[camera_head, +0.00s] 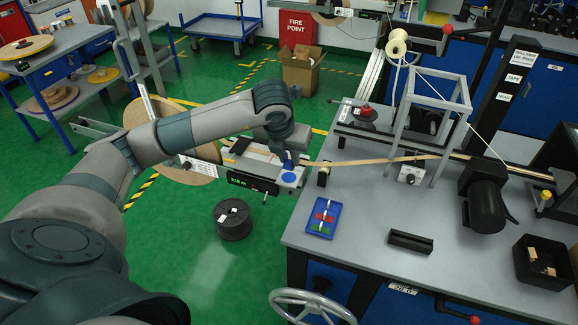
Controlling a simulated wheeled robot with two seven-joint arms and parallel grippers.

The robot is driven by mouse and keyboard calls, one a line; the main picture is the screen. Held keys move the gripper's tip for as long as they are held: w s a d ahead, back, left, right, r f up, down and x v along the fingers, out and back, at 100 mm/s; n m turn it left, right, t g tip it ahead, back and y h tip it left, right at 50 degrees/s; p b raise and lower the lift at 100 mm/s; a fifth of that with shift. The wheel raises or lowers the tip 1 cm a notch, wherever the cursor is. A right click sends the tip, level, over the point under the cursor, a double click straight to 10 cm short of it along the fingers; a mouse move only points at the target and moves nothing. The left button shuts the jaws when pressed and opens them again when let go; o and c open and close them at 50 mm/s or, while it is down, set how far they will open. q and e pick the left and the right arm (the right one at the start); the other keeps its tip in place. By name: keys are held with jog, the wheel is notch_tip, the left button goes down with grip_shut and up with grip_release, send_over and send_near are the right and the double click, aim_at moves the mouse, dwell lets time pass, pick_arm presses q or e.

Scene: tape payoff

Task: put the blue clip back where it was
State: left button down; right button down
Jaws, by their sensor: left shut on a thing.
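My left gripper (286,152) points down over the end of the tape machine (262,182). It is shut on a small blue piece that looks like the blue clip (289,161). The fingers and wrist hide part of it, and I cannot tell whether it touches the tape. A round blue disc (290,177) lies on the machine just below. The brown tape (372,161) runs right from there across the bench. A blue tray (323,218) on the bench's near left corner holds small red and green pieces. My right gripper is not in view.
A grey metal frame (410,120) stands on the bench (350,240), with a black motor (486,200) to its right. A black block (410,241) and a black bin (543,262) lie nearer. A dark spool (233,219) stands on the floor.

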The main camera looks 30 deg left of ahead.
aim_at(289, 167)
pick_arm(q)
notch_tip(289, 167, down, 3)
jog(key=shift+f+p, duration=0.2)
jog(key=shift+p, duration=0.65)
jog(key=shift+f, duration=0.2)
jog(key=shift+f+b, duration=0.25)
jog(key=shift+b, duration=0.05)
jog(key=c, duration=1.6)
grip_release()
jog(key=shift+r, duration=0.1)
jog(key=shift+r, duration=0.2)
